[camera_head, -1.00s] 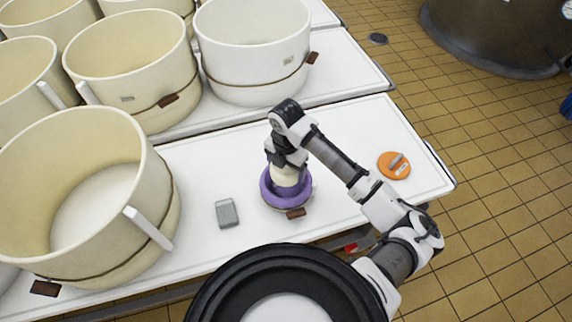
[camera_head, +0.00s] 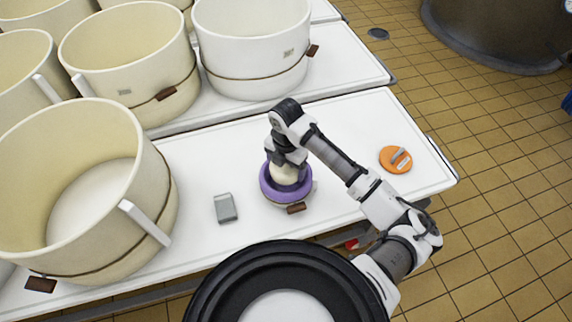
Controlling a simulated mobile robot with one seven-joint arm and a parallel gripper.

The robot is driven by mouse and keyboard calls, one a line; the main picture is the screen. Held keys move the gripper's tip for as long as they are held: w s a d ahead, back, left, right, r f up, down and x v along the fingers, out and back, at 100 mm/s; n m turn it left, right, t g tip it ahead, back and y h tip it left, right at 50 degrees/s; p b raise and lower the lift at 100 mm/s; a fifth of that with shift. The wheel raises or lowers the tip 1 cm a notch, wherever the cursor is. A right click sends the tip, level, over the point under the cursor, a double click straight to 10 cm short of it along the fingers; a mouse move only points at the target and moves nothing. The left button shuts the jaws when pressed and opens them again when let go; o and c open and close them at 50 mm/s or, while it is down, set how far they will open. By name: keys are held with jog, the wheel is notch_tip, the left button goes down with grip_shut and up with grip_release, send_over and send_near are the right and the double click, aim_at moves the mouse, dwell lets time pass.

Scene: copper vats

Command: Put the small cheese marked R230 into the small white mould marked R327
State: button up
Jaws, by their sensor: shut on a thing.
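My gripper (camera_head: 284,160) points down over the front table and is shut on a small cream-coloured cheese (camera_head: 283,175). The cheese is at the opening of a small round vessel with a thick purple rim (camera_head: 267,190). A little white shows at the vessel's right side, and a brown tag (camera_head: 296,208) hangs at its front. I cannot tell how deep the cheese sits or whether it touches the vessel. No R230 or R327 marking is readable, and the fingertips are mostly hidden by the wrist.
A large cream vat (camera_head: 165,195) stands left on the front table (camera_head: 200,265). A grey block (camera_head: 226,208) lies left of the purple-rimmed vessel. An orange disc with a grey handle (camera_head: 387,164) lies right. Several big vats (camera_head: 250,85) fill the table behind.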

dwell(0.4)
jog(key=o, duration=1.1)
